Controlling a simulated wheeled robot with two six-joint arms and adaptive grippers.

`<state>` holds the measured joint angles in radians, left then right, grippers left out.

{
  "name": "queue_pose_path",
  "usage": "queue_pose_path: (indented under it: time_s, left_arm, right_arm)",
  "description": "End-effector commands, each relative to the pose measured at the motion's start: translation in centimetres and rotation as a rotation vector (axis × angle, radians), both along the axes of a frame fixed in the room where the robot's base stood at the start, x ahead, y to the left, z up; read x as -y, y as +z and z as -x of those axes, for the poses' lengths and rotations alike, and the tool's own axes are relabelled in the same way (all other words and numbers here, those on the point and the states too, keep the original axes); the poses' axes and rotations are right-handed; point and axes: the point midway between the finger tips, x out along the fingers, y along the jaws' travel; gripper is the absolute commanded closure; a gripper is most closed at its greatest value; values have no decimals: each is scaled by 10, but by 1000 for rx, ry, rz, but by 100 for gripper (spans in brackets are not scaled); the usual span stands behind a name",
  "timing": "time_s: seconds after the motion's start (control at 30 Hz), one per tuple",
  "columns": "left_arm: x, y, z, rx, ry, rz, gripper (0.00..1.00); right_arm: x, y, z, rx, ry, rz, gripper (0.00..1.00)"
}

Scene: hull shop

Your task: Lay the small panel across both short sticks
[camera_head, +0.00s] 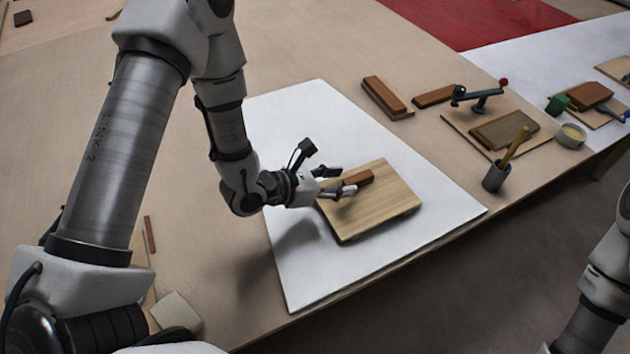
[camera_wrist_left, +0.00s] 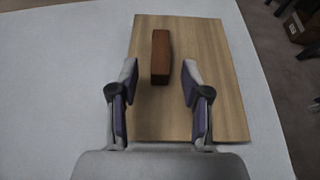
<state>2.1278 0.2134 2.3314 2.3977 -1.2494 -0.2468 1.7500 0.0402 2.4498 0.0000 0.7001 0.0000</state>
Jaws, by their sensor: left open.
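A light wooden panel (camera_head: 385,205) lies on the white sheet and fills the middle of the left wrist view (camera_wrist_left: 210,100). Its near edge casts a shadow; I cannot tell what is beneath it. A short red-brown wooden piece (camera_head: 360,178) rests on the panel; it also shows in the left wrist view (camera_wrist_left: 161,55). My left gripper (camera_head: 338,181) is open above the panel, its fingers (camera_wrist_left: 162,72) apart on either side of the piece's near part, without visible contact. A short red-brown stick (camera_head: 150,234) lies at the left of the table. My right gripper is out of view.
Two red-brown blocks (camera_head: 386,97) (camera_head: 434,96), a clamp-like tool (camera_head: 480,95), a dark board (camera_head: 505,130), a grey cup (camera_head: 496,177) and a small bowl (camera_head: 571,136) stand to the right. A pale block (camera_head: 176,313) sits at lower left. The white sheet (camera_head: 300,275) has free room around the panel.

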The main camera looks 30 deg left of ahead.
Motion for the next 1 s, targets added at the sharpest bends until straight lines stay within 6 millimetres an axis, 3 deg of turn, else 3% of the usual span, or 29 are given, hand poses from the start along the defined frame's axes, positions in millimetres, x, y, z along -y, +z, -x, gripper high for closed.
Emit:
queue_pose_path:
  time_s: [0.3,0.43,1.0]
  left_arm:
    - [-38,27,49,0,4,9,52]
    - [-49,38,62,-1,4,5,52]
    - [-53,36,69,0,-1,0,52]
  right_arm:
    - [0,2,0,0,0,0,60]
    - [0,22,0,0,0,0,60]
    - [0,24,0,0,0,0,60]
